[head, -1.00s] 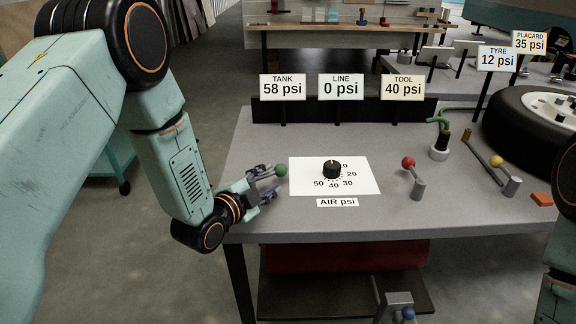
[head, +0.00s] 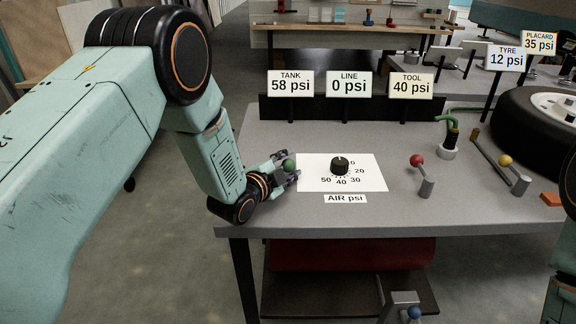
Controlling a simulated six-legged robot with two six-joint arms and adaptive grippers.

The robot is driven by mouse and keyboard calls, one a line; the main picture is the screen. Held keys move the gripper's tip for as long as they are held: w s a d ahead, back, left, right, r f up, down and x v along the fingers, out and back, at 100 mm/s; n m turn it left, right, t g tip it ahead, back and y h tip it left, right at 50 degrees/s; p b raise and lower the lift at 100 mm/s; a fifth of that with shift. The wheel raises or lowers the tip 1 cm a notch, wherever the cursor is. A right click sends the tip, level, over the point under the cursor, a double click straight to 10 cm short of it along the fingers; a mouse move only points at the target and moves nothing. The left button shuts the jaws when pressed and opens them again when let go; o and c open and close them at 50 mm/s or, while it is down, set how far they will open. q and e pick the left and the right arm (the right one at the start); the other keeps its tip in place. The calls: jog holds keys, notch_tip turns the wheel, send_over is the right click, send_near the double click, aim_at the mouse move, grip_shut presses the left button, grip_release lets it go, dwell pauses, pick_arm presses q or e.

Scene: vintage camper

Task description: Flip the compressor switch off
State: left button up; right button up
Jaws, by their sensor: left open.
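Contact cannot be made out. The lever's lower part and base are hidden by the gripper. My right gripper is out of view.
A black dial (head: 340,166) sits just right of the gripper. Further right stand a red-knobbed lever (head: 427,186), a yellow-knobbed lever (head: 519,184) and a tyre (head: 522,118). Signs (head: 349,84) line the back. A blue-knobbed lever (head: 414,312) is low in front.

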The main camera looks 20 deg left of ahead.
pick_arm(q)
jog(key=shift+w+d+f, duration=0.1)
jog(key=shift+w+f, duration=0.05)
jog(key=shift+w, duration=0.05)
jog(key=shift+c, duration=1)
jog(key=shift+s, duration=0.1)
jog(key=c, duration=0.3)
grip_shut()
